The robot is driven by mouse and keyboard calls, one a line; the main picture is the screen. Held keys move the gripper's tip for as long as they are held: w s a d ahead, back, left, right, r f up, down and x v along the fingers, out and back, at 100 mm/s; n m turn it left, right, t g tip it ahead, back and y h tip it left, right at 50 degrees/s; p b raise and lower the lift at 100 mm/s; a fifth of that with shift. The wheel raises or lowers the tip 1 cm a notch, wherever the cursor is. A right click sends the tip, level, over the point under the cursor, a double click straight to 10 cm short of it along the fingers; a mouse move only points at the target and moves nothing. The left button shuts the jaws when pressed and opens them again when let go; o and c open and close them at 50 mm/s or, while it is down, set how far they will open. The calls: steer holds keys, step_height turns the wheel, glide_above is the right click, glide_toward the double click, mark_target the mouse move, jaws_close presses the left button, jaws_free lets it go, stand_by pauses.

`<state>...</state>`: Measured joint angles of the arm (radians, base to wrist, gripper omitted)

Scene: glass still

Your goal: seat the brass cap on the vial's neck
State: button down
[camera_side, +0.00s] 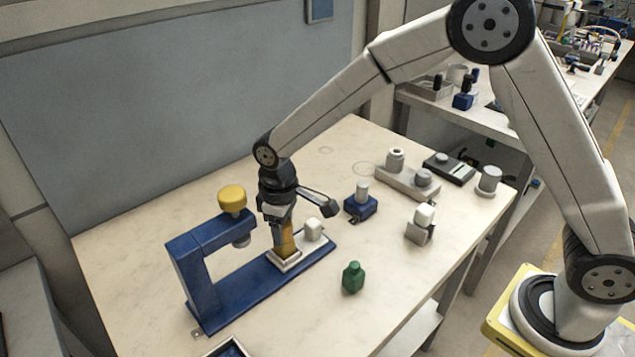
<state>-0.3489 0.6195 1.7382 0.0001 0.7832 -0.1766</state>
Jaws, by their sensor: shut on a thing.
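My gripper (281,222) points down over the blue press base and is shut on a brass-coloured piece, which looks like the brass cap (285,243). The piece is directly above a pale square holder (284,261) on the blue base. Whether it touches the holder or something inside it, I cannot tell. I cannot make out a vial for certain; its neck may be hidden behind the brass piece and my fingers. A green bottle-shaped object (353,277) stands upright on the table, apart from my gripper.
A blue press frame (198,268) with a yellow knob (231,198) rises close left of my gripper. A white block (313,230) is close on the right. A blue block (361,206) and grey fixtures (408,182) stand farther right.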

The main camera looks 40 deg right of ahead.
steer(key=shift+f, duration=0.15)
steer(key=shift+c, duration=0.3)
jaws_free()
stand_by(0.3)
steer(key=shift+r, duration=3.95)
